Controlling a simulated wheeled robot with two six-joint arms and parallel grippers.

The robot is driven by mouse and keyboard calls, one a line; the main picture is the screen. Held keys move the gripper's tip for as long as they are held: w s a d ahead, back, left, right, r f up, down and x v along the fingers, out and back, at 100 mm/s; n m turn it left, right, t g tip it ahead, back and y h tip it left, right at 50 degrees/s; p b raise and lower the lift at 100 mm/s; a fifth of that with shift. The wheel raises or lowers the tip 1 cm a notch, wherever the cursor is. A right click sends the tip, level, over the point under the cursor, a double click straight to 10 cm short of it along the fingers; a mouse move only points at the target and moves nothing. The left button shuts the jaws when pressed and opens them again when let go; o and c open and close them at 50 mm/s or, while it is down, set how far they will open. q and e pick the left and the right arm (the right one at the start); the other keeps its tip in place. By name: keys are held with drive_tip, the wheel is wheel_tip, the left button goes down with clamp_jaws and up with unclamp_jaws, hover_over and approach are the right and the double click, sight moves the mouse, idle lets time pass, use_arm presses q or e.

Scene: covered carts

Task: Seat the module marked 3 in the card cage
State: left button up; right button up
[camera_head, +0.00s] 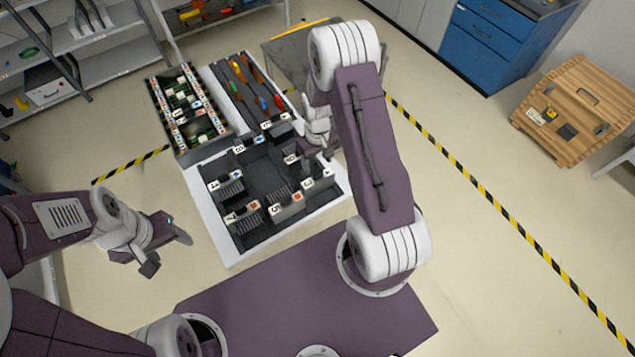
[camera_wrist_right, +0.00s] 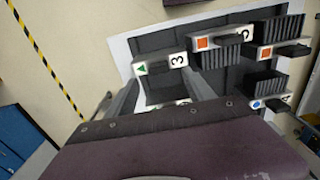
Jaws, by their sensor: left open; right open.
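The module marked 3 (camera_head: 318,181), with a green triangle on its white label, stands at the right edge of the black module tray (camera_head: 262,175). It also shows in the right wrist view (camera_wrist_right: 160,65), beyond and between the fingers of my right gripper (camera_wrist_right: 160,90), which is open and apparently empty. In the head view the right gripper (camera_head: 318,145) hangs near the tray's right side, partly hidden by my arm. The card cage (camera_head: 185,112), a dark box with rows of labelled slots and green boards, stands at the upper left. My left gripper (camera_head: 168,252) is open and empty, left of the tray.
Other modules sit in the tray, including ones marked 5 (camera_head: 286,211) and 7 (camera_head: 242,216). A tool tray (camera_head: 247,92) with screwdrivers lies beside the card cage. A wooden crate (camera_head: 577,110) and blue drawers (camera_head: 490,42) stand further right. Shelves are at the back left.

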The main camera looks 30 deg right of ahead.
sight(318, 172)
drive_tip(key=shift+f, duration=0.5)
drive_tip(key=shift+w+f, duration=0.1)
drive_tip(key=shift+f, duration=0.45)
drive_tip(key=shift+d+f+p, duration=0.1)
drive_tip(key=shift+f+p, duration=0.15)
drive_tip(key=shift+p, duration=0.25)
wheel_tip(318, 172, down, 4)
drive_tip(key=shift+r+p, duration=0.1)
drive_tip(key=shift+p, duration=0.75)
drive_tip(key=shift+f, duration=0.4)
clamp_jaws()
